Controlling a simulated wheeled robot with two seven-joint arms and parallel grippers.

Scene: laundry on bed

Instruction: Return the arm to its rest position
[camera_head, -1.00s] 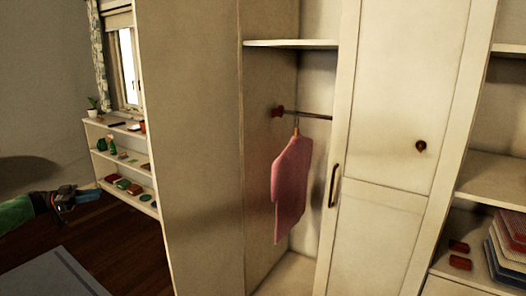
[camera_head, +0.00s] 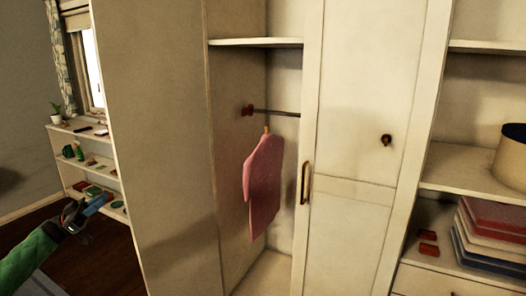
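My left arm, with a green sleeve-like forearm, comes in at the lower left. My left gripper (camera_head: 98,205) is in front of the low shelf's bottom, well left of the wardrobe. I see no garment at it, but it is too small and dark to tell whether its fingers are apart. My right gripper is not in view. A pink garment (camera_head: 263,190) hangs on a hanger from the rod (camera_head: 277,113) inside the open wardrobe section, clear of my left gripper.
The wardrobe's side panel (camera_head: 155,130) stands right of my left gripper. A closed door with a handle (camera_head: 306,183) is beside the open section. Folded cloths (camera_head: 490,230) and a round container (camera_head: 511,158) sit on right shelves. A low shelf (camera_head: 85,160) stands below the window.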

